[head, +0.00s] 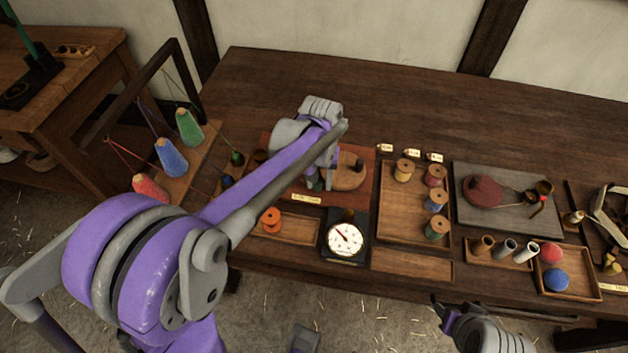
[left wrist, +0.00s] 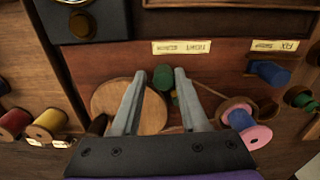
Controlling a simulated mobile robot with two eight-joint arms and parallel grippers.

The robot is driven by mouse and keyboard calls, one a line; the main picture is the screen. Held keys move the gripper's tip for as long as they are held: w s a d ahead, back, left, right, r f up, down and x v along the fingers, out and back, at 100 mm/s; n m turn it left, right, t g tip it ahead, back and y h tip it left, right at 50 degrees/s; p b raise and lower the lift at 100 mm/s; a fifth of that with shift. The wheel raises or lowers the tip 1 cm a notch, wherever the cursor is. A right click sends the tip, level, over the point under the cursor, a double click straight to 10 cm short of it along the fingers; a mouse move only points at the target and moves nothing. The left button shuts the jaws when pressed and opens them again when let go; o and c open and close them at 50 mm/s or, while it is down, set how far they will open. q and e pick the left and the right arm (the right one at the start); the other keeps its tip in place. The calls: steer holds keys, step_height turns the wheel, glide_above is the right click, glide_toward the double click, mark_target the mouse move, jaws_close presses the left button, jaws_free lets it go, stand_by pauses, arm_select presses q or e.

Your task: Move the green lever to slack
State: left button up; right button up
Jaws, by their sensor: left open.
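The green lever's knob (left wrist: 163,77) shows between my left fingertips in the left wrist view, beside a round wooden disc (left wrist: 130,103). In the head view, a sliver of green (head: 318,184) shows by the left gripper (head: 322,180), left of the same disc (head: 345,172). My left gripper (left wrist: 158,74) is open, with a fingertip to each side of the knob; I cannot tell if either touches it. A label (left wrist: 180,47) appears upside down near the knob. Most of the lever is hidden. My right gripper (head: 442,313) is at the lower right, its jaws unclear.
A dial gauge (head: 346,238) stands in front of the disc. Coloured cones (head: 171,157) stand at the left. The back of the table (head: 400,100) is clear.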

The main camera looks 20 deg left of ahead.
arm_select(q)
steer(key=shift+a+r, duration=0.1)
stand_by(0.7)
steer(key=shift+r+p, duration=2.3)
steer(key=shift+r, duration=1.2)
steer(key=shift+s+f, duration=0.1)
steer(key=shift+s+r, duration=0.2)
steer(key=shift+s, duration=0.15)
steer(key=s+d+m+t, duration=0.1)
steer(key=s+t, duration=0.1)
steer(key=s, duration=0.6)
steer(key=s+d+f+m+t, duration=0.1)
steer(key=s+m+t, duration=0.1)
steer(key=s, duration=0.6)
steer(key=shift+t, duration=0.7)
